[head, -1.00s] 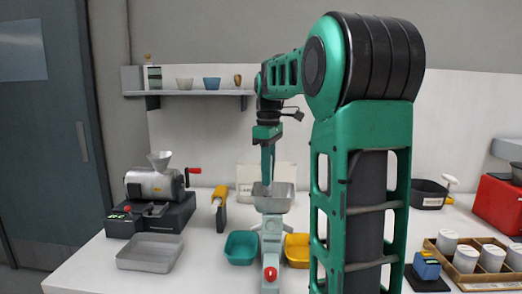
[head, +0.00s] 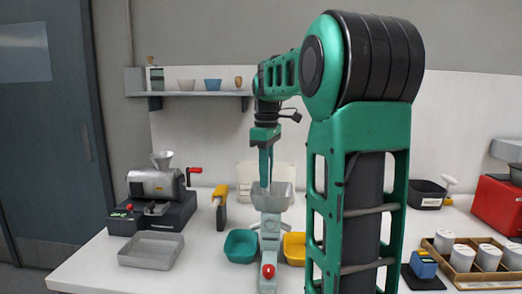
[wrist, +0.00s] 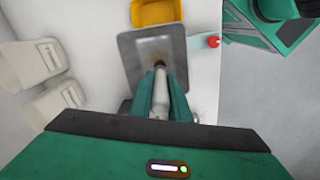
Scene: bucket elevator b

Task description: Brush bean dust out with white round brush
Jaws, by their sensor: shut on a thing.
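My gripper (head: 266,178) points down over the grey metal hopper (head: 284,200) of a small machine. In the wrist view its teal fingers (wrist: 165,98) are shut on the white round brush (wrist: 160,88). The brush's dark bristle tip (wrist: 160,64) is over the inside of the hopper (wrist: 130,48), close to a brownish patch of bean dust (wrist: 155,50). I cannot tell whether the bristles touch the surface. In the head view the brush is mostly hidden by the fingers and hopper wall.
A teal bin (head: 240,246) and a yellow bin (head: 294,247) flank the machine, which has a red knob (head: 268,270) in front. A yellow-handled tool (head: 220,195), a grey tray (head: 151,250) and a grinder (head: 155,186) stand left. A wooden tray of white cups (head: 465,270) is right.

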